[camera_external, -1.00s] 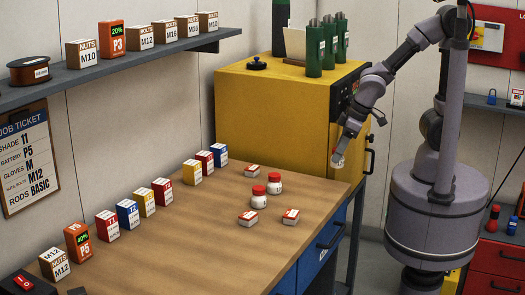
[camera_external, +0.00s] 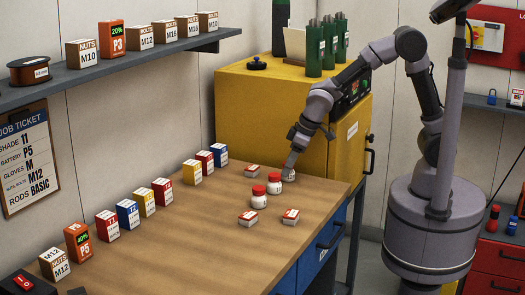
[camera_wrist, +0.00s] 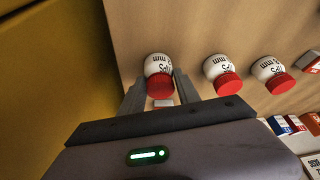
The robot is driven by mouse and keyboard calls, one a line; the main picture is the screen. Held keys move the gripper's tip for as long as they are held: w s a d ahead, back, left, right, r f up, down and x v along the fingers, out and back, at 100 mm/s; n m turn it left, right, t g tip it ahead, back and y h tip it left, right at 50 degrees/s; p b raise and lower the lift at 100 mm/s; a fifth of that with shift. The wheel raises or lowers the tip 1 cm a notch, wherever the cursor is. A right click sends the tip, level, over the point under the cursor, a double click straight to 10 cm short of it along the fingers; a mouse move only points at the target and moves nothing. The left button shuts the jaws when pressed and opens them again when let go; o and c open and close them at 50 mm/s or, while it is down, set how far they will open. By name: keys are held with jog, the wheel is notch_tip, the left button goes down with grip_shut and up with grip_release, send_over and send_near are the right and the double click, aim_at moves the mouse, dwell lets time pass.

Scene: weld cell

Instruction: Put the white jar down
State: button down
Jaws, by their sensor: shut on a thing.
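My gripper (camera_external: 288,170) is shut on a white jar with a red lid, at the back right of the wooden workbench (camera_external: 200,235). In the wrist view the held white jar (camera_wrist: 158,65) sits between my two fingers (camera_wrist: 160,84). In the external view my gripper hides most of it; only a little white shows. It is low, at or just above the bench top; I cannot tell if it touches. Two similar white jars (camera_external: 259,200) (camera_external: 274,186) stand nearby on the bench, in a row with it in the wrist view (camera_wrist: 222,72) (camera_wrist: 268,68).
Small red-and-white boxes (camera_external: 248,218) (camera_external: 291,216) (camera_external: 252,171) lie around the jars. The yellow cabinet (camera_external: 270,125) stands close behind my gripper. Several coloured boxes (camera_external: 128,213) line the wall side. The bench's middle and front are clear.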

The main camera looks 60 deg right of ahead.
jog(key=shift+r, duration=0.15)
jog(key=c, duration=0.9)
grip_release()
jog(key=shift+r, duration=0.2)
jog(key=p+v, duration=0.5)
jog(key=v, duration=0.6)
jog(key=shift+s+d+r, duration=0.15)
jog(key=shift+s+r, duration=0.15)
